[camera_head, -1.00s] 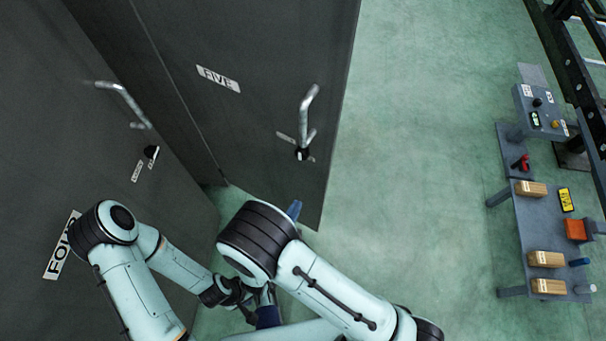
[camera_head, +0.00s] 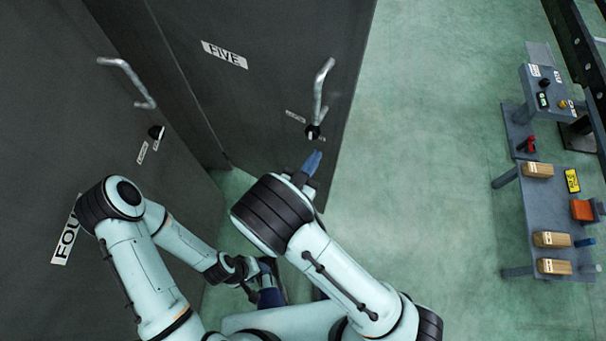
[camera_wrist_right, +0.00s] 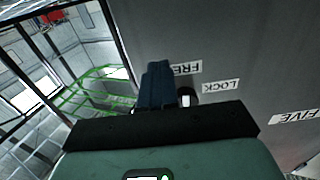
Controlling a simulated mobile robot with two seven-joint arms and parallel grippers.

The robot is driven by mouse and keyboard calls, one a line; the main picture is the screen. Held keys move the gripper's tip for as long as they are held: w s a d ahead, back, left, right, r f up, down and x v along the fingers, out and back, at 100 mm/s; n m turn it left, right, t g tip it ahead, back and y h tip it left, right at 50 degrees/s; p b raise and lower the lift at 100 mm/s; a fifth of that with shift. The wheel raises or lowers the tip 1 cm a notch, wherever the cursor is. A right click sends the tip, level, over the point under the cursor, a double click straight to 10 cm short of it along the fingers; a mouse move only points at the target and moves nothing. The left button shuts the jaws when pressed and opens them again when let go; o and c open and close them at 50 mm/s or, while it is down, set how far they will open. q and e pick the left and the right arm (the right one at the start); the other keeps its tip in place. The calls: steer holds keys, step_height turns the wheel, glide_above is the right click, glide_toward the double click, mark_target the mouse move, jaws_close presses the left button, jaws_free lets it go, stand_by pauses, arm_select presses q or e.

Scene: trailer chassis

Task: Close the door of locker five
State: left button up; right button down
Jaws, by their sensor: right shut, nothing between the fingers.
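The dark grey door of locker five (camera_head: 270,75) carries a FIVE label (camera_head: 224,54). It stands at an angle, with green floor showing past its right edge; how far it is open I cannot tell. Its metal handle (camera_head: 321,88) and black lock knob (camera_head: 313,131) are near that edge. My right gripper (camera_head: 313,160) is shut and empty, just below the knob; contact with the door is unclear. In the right wrist view its blue fingers (camera_wrist_right: 157,83) appear in front of the door (camera_wrist_right: 235,50), beside the FREE and LOCK labels. My left gripper (camera_head: 268,280) is low in the head view, partly hidden.
The door of locker four (camera_head: 60,130), with its own handle (camera_head: 128,80), is at left, close to my left arm. A grey bench (camera_head: 545,205) with boxes and a control panel (camera_head: 545,95) stands at far right. The green floor between is clear.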

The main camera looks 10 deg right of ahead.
steer(key=shift+x, duration=1.35)
